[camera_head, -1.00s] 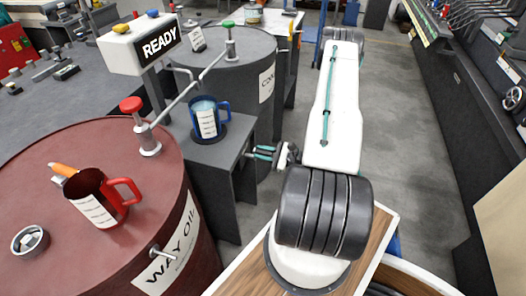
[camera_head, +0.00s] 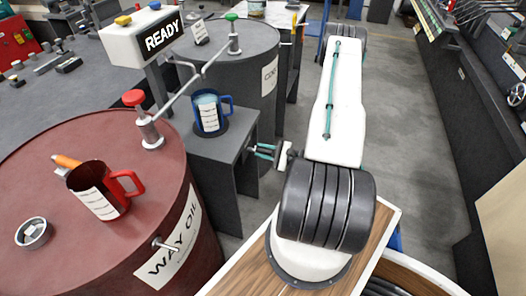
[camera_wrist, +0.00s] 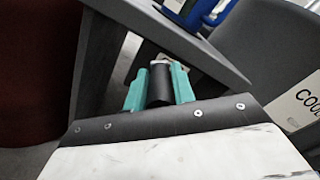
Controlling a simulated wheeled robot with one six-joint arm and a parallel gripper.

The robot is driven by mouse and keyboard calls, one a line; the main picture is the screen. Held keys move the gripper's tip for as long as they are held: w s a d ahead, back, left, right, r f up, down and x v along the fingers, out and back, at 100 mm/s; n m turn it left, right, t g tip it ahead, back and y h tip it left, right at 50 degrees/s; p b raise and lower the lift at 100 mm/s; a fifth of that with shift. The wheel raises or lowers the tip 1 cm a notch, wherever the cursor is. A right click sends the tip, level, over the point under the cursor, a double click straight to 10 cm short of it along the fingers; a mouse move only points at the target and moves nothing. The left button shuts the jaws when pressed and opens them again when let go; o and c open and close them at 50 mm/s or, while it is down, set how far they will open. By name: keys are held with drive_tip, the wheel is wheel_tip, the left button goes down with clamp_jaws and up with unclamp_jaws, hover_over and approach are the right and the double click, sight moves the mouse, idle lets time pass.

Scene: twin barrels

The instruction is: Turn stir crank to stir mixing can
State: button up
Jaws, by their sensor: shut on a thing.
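The blue mixing can (camera_head: 208,110), with a white marked label, stands upright on the dark grey stand (camera_head: 225,150). Its lower edge shows at the top of the wrist view (camera_wrist: 195,10). The stir crank (camera_head: 250,148) sticks out from the right side of the stand; its black grip (camera_wrist: 159,84) shows in the wrist view. My gripper (camera_head: 264,151) is at the stand's right side. In the wrist view its teal fingers (camera_wrist: 159,88) are shut on the black grip, one on each side. The crank's inner end is partly hidden.
A dark red WAY OIL barrel (camera_head: 95,245) stands at the left, with a red mug (camera_head: 105,190) and a ring (camera_head: 33,233) on top. A grey barrel (camera_head: 235,65) stands behind the stand. Open floor (camera_head: 400,130) lies right.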

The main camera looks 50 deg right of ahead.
drive_tip(key=shift+d+r, duration=0.1)
drive_tip(key=o, duration=0.9)
drive_tip(key=v, duration=0.7)
drive_tip(key=shift+s, duration=0.4)
drive_tip(key=shift+d, duration=0.1)
